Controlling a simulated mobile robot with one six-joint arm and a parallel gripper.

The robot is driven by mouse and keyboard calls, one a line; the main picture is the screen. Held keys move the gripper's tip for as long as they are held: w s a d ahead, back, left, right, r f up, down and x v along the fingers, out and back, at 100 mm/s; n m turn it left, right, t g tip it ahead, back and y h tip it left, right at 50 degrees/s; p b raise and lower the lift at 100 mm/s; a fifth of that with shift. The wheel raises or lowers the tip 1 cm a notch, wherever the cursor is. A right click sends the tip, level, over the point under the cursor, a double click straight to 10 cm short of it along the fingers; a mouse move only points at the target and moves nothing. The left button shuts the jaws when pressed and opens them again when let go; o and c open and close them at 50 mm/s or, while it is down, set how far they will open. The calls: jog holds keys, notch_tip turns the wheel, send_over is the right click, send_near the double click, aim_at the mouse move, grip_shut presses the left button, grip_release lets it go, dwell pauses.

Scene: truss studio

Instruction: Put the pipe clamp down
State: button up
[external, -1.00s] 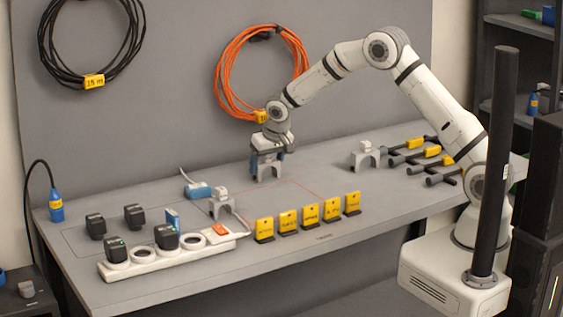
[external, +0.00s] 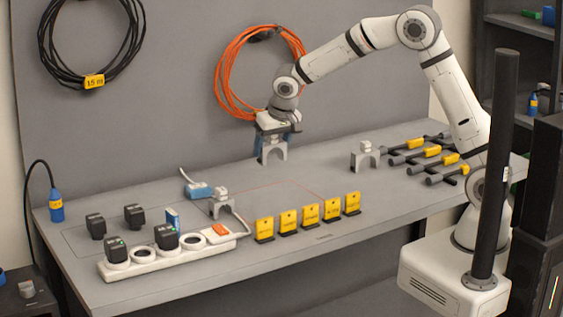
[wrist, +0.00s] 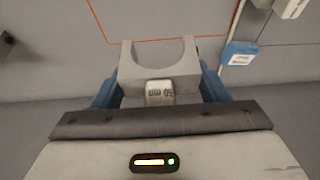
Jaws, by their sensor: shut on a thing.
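My gripper (external: 277,132) is shut on a grey pipe clamp (external: 273,152), an arch-shaped block with its open side down. In the external view it is near the back edge of the table (external: 345,205), behind the thin red outline (external: 308,186). I cannot tell whether its feet touch the table or hang above it. In the wrist view the blue fingers of my gripper (wrist: 160,88) grip both sides of the clamp (wrist: 185,70), with a small marked label between them. Part of the red line shows beyond the clamp.
Another grey clamp (external: 366,157) stands to the right by several yellow-banded black clamps (external: 424,156). Yellow tags (external: 311,213) and a power strip (external: 175,254) line the front. The outlined middle looks clear.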

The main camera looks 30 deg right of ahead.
jog(key=f, duration=0.2)
jog(key=s+f, duration=0.2)
jog(key=f, duration=0.1)
jog(key=shift+s+a+f+p, duration=0.15)
jog(key=shift+a+f+p, duration=0.15)
jog(key=shift+a, duration=0.05)
jog(key=shift+f, duration=2.25)
jog(key=shift+f, duration=0.1)
jog(key=o, duration=1.1)
